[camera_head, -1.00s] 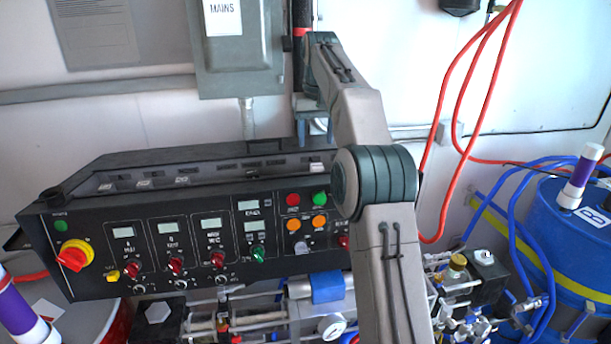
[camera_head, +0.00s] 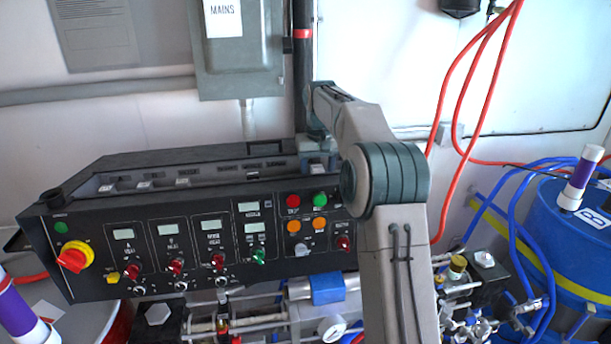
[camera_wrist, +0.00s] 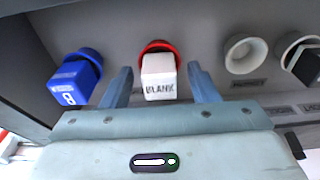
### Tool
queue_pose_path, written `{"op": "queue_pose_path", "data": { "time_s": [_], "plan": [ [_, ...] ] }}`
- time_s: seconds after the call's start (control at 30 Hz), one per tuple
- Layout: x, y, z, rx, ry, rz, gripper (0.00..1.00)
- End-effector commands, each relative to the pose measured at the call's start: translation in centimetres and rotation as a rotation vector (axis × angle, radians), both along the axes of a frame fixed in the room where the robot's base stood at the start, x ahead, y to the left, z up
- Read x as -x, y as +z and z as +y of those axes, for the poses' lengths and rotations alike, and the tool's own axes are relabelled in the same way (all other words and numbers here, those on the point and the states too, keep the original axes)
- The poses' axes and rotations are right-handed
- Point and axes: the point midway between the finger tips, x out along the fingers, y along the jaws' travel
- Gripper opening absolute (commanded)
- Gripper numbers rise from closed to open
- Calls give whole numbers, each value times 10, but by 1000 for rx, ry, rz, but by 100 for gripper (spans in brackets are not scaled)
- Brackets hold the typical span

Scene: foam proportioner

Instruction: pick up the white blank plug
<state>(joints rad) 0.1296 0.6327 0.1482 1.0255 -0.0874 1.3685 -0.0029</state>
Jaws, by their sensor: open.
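The white blank plug (camera_wrist: 159,80) is a white block marked "BLANK" in the wrist view, standing in a red ring (camera_wrist: 158,48). My gripper (camera_wrist: 158,82) is open, with one blue-grey finger on each side of the plug and a gap on both sides. In the head view my gripper (camera_head: 316,160) is low over the right part of the tray on top of the control box, mostly hidden behind my arm. A small part of a white block (camera_head: 316,167) shows there.
An empty white ring (camera_wrist: 246,54) and a black block (camera_wrist: 308,64) lie to the right. The tray (camera_head: 120,167) has walls around it. A black pipe (camera_head: 302,70) rises behind.

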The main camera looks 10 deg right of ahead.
Motion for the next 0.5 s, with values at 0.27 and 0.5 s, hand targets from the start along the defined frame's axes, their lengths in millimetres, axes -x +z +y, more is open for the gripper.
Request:
{"op": "queue_pose_path", "data": {
  "time_s": [0.27, 0.5],
  "plan": [
    [0, 0, 0, 0, 0, 0, 32],
    [0, 0, 0, 0, 0, -1, 6]
  ]
}}
